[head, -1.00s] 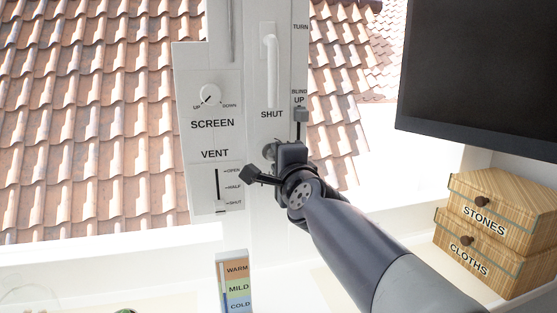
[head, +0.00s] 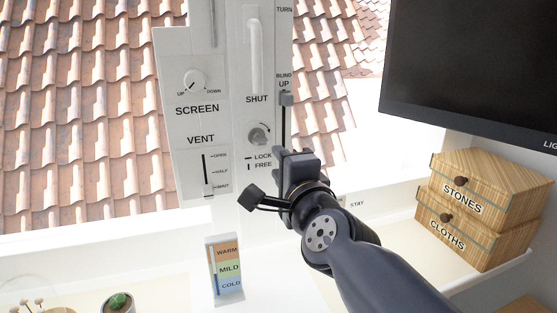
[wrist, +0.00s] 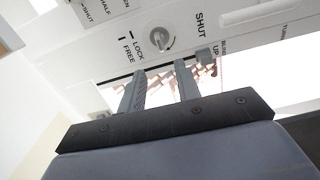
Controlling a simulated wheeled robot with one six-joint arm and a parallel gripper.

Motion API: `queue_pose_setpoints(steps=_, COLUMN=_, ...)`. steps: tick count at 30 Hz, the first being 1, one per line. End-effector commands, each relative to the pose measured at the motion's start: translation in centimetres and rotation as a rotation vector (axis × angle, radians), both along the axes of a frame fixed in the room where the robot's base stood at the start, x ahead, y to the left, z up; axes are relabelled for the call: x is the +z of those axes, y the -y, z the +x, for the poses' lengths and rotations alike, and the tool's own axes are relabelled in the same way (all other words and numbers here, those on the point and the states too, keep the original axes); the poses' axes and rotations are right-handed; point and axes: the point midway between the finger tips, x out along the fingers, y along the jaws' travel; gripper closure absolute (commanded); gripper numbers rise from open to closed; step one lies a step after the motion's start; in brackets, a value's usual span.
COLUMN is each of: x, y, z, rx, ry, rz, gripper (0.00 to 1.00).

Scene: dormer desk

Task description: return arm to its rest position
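My gripper (head: 292,160) is in the middle of the head view, in front of the lower part of the white window frame and below the blind slider (head: 287,98). In the wrist view its two fingers (wrist: 160,75) stand apart with nothing between them, so it is open and empty. The round LOCK/FREE knob (head: 258,135) is up and left of the gripper in the head view, and is not held. It also shows in the wrist view (wrist: 160,39), beyond the fingertips. My arm comes in from the lower right.
A panel (head: 180,120) with a SCREEN dial (head: 194,81) and VENT slider (head: 208,189) is at left. A temperature card (head: 228,268) and potted plant (head: 118,302) are below.

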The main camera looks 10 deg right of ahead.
Motion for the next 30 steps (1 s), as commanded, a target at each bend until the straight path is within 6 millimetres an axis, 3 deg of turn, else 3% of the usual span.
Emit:
queue_pose_setpoints(steps=11, x=-0.2, y=-0.1, z=0.6, rx=0.000, ry=-0.002, rz=-0.001, gripper=0.68)
queue_pose_setpoints(steps=30, x=-0.2, y=-1.8, z=9.0, rx=0.000, ry=-0.002, rz=-0.001, gripper=0.68)
